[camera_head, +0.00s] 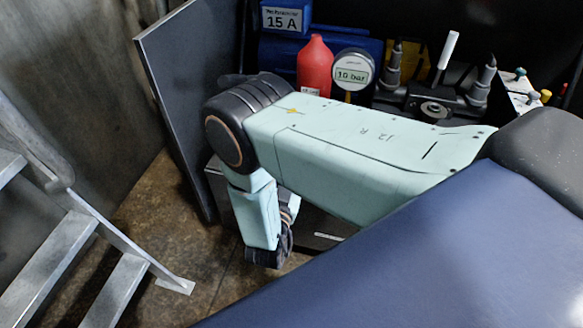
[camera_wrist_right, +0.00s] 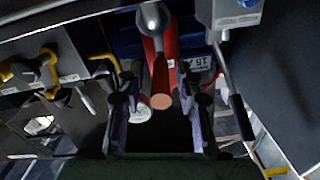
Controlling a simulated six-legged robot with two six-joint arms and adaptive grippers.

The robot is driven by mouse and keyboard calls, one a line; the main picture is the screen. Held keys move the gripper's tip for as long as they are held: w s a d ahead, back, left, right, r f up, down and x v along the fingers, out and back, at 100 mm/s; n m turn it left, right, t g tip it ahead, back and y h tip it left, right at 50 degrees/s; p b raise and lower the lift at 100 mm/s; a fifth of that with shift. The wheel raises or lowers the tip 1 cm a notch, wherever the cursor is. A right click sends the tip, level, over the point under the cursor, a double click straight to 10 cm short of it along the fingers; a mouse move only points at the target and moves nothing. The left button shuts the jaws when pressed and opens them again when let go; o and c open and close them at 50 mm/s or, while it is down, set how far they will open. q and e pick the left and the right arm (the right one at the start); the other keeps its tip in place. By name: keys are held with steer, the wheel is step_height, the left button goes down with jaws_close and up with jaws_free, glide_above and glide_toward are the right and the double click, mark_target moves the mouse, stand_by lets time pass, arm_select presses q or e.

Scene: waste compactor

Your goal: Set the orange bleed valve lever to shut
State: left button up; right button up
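In the right wrist view, a grey rod-like part (camera_wrist_right: 156,50) with a dull orange round end (camera_wrist_right: 161,101) shows between the fingers of my right gripper (camera_wrist_right: 160,88). It may be the bleed valve lever, but I cannot tell for sure, nor which position it is set to. The right gripper is open, with a finger on each side of the rod and gaps visible. No orange lever shows clearly in the head view, where my right arm covers part of the machine. My left gripper is out of view.
In the head view, a red bottle-shaped part (camera_head: 315,66) and a 10 bar gauge (camera_head: 352,70) stand behind my arm. A 15 A box (camera_head: 286,18), a white-tipped lever (camera_head: 447,50) and a dark upright panel (camera_head: 180,95) are near. A metal ladder (camera_head: 75,240) stands left.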

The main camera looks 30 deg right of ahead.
steer(key=shift+s+a+r, duration=0.1)
steer(key=shift+r, duration=0.05)
steer(key=c, duration=0.3)
jaws_close()
stand_by(0.3)
